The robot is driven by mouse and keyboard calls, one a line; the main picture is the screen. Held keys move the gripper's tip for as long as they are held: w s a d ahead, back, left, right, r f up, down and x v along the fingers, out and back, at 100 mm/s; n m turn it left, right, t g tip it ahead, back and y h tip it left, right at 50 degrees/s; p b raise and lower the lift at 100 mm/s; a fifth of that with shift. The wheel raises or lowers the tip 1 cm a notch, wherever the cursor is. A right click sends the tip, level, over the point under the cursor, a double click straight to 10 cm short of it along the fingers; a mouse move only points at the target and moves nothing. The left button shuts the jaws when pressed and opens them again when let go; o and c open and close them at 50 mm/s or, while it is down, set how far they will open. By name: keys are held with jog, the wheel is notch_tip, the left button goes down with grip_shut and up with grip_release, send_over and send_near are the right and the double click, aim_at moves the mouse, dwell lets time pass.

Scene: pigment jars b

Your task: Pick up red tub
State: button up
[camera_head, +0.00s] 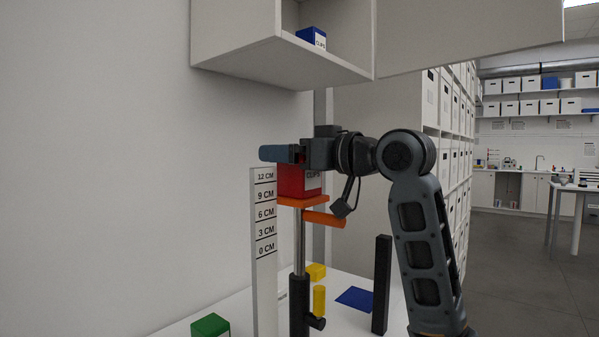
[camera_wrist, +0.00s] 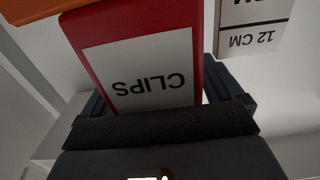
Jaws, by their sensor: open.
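The red tub (camera_head: 291,183) stands upright on a small orange platform (camera_head: 303,201) at the top of a metal post. Its white label reads "CLIPS" and fills much of the wrist view, where the red tub (camera_wrist: 83,40) appears upside down. My gripper (camera_head: 282,153) is level with the tub's upper part, pointing left. In the wrist view my gripper (camera_wrist: 165,92) is open, with one finger on each side of the tub. Its fingers partly hide the tub's top in the head view. I cannot tell whether either finger touches it.
A height scale board (camera_head: 264,225) stands close left of the tub. A cabinet (camera_head: 275,55) overhangs above, holding a blue tub (camera_head: 311,38). Below are a green block (camera_head: 210,326), a yellow cylinder (camera_head: 319,300), a blue square (camera_head: 356,299) and a black post (camera_head: 381,285).

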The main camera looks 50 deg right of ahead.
jog(key=shift+c, duration=0.2)
jog(key=c, duration=1.1)
jog(key=shift+r, duration=0.15)
jog(key=shift+r, duration=0.6)
notch_tip(320, 180, up, 2)
jog(key=shift+r, duration=0.25)
jog(key=s+d+r, duration=0.2)
jog(key=d, duration=0.1)
jog(key=s+d+r, duration=0.2)
jog(key=d, duration=0.1)
jog(key=s+d+r+b, duration=0.1)
jog(key=s+d+r, duration=0.2)
jog(key=shift+s+d, duration=0.1)
jog(key=shift+d, duration=0.05)
